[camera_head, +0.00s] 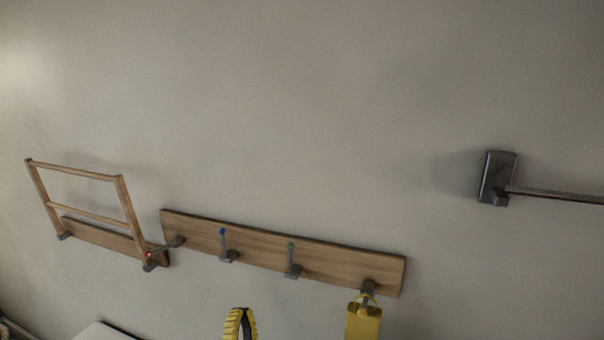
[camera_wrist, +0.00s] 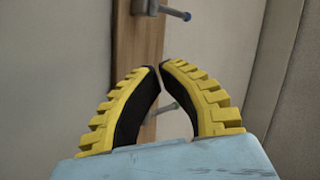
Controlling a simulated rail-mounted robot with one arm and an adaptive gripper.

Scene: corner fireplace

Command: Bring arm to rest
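My gripper (camera_head: 240,318) shows at the bottom edge of the head view, below the wooden hook board (camera_head: 330,262). It has yellow ribbed fingers with black inner pads. In the wrist view the two fingertips of my gripper (camera_wrist: 159,66) meet or nearly meet, with nothing seen held between them. A peg (camera_wrist: 170,107) of the board shows through the gap below the tips, behind the fingers. The gripper appears apart from the board.
The board carries a blue-tipped peg (camera_head: 222,240) and a green-tipped peg (camera_head: 291,258). A yellow object (camera_head: 363,321) hangs at its right end. A wooden frame (camera_head: 80,215) stands out at the left. A dark wall bracket with a rod (camera_head: 497,178) is at the right.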

